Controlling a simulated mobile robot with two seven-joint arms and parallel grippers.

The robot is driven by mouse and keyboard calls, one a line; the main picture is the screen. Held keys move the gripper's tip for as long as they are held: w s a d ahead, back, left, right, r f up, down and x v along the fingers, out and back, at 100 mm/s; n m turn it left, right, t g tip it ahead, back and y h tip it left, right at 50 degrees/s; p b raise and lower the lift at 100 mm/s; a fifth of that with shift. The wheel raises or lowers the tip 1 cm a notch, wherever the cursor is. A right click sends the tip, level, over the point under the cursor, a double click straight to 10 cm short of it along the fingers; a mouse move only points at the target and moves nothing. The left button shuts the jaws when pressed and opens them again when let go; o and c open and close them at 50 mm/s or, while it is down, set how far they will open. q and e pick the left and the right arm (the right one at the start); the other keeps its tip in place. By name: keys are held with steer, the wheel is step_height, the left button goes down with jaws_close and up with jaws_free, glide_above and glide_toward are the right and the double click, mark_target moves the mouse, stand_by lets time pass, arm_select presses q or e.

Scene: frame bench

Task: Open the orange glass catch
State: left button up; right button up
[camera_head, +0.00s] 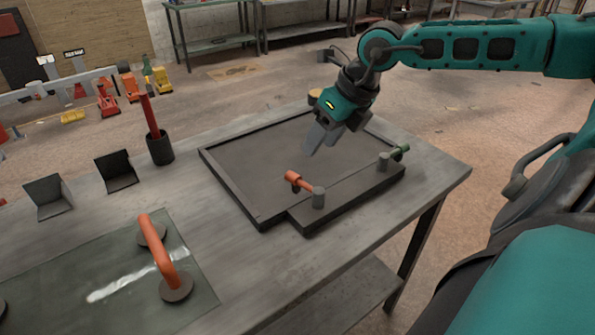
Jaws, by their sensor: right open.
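The orange catch (299,181) sits on the near ledge of the dark frame (236,187), beside a short grey post (318,198). Its orange lever points up and to the left from the post, over the frame's inside. A green catch (399,151) sits farther right on the same ledge, by another grey post. My right gripper (314,145) is open and empty above the frame, behind and slightly right of the orange catch, fingers pointing down. It is apart from both catches. My left gripper is not in view.
A glass pane (115,290) with an orange suction handle (160,250) lies on the bench at the lower left. Two dark angled holders (117,172) and a black cup (160,150) with a red stick stand left of the frame. The frame's inside looks empty.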

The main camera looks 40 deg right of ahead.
mark_target(299, 176)
steer(key=x, duration=1)
steer(key=shift+w+a+f, duration=0.1)
steer(key=shift+w+f, duration=0.1)
steer(key=shift+f, duration=0.15)
steer(key=shift+c, duration=0.3)
jaws_close()
